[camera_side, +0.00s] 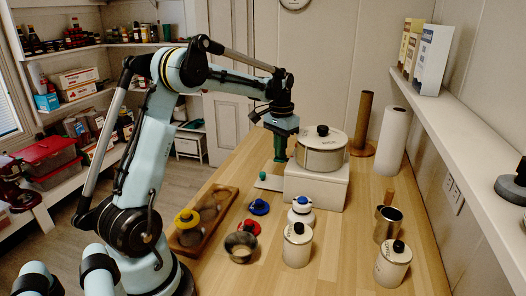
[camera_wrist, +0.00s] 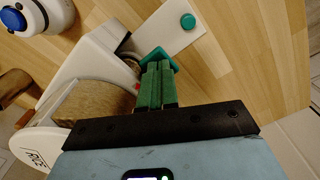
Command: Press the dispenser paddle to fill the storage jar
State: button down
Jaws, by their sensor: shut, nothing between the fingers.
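The dispenser is a white box (camera_side: 316,186) with a cream, black-lidded drum (camera_side: 320,159) on top. In the wrist view its white body (camera_wrist: 85,57) and a brown drum band (camera_wrist: 92,108) show at left, with a "RICE" label. My gripper (camera_side: 279,160) points down at the dispenser's left side. In the wrist view its green fingers (camera_wrist: 156,80) are shut and empty. A teal piece (camera_wrist: 172,59), likely the paddle, shows right at the fingertips; contact cannot be told. A white jar with a blue lid (camera_side: 301,209) stands in front; I cannot tell which jar is the storage jar.
A white plate with a green knob (camera_wrist: 188,21) lies beside the dispenser. Labelled canisters (camera_side: 297,246), a metal cup (camera_side: 388,225) and a wooden tray (camera_side: 187,246) stand nearer. A paper roll (camera_side: 391,142) stands behind right. A shelf (camera_side: 478,145) runs along the right wall.

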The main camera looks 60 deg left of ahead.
dwell(0.3)
jog(key=shift+r, duration=1.65)
